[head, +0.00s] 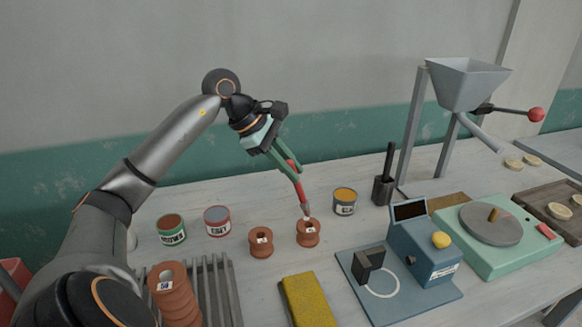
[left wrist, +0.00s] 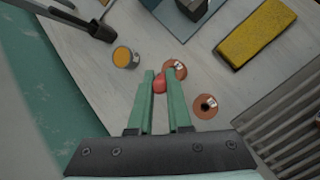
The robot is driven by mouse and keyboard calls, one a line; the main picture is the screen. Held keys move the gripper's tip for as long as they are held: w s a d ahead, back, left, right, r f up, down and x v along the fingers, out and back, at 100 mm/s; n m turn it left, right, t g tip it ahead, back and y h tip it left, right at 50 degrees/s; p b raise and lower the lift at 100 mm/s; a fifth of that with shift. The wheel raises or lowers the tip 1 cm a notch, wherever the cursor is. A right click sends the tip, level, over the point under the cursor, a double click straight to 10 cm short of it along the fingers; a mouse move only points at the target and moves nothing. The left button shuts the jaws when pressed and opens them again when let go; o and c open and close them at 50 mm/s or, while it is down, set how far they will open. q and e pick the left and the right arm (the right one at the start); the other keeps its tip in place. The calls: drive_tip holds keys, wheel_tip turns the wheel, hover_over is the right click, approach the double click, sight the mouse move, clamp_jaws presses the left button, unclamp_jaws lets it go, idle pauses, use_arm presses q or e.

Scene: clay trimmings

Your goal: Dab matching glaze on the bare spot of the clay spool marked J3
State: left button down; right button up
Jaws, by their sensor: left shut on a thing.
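My left gripper (head: 287,165) is shut on a red-handled brush (head: 299,190), which points down. The brush tip is at the top of the right one of two terracotta clay spools (head: 308,236); I cannot tell whether it touches. The other spool (head: 261,246) stands to its left. Both carry small white labels too small to read. In the left wrist view the green fingers (left wrist: 160,82) hold the red brush (left wrist: 159,86) in front of the spool (left wrist: 177,71). Glaze tins stand behind: a green-labelled brown one (head: 171,234), a red-labelled one (head: 217,225), a dark-labelled amber one (head: 344,205).
A yellow sponge-like block (head: 309,302) lies in front. A blue device (head: 424,255), a dark holder (head: 382,190), a green turntable unit (head: 500,262) and a hopper (head: 462,85) stand right.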

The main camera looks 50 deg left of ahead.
use_arm(q)
drive_tip(key=shift+f+b, duration=0.4)
drive_tip(key=shift+b, duration=0.1)
idle(1.2)
drive_tip(key=shift+r, duration=0.1)
wheel_tip(320, 180, up, 6)
drive_tip(key=p, duration=0.5)
idle(0.3)
idle(0.5)
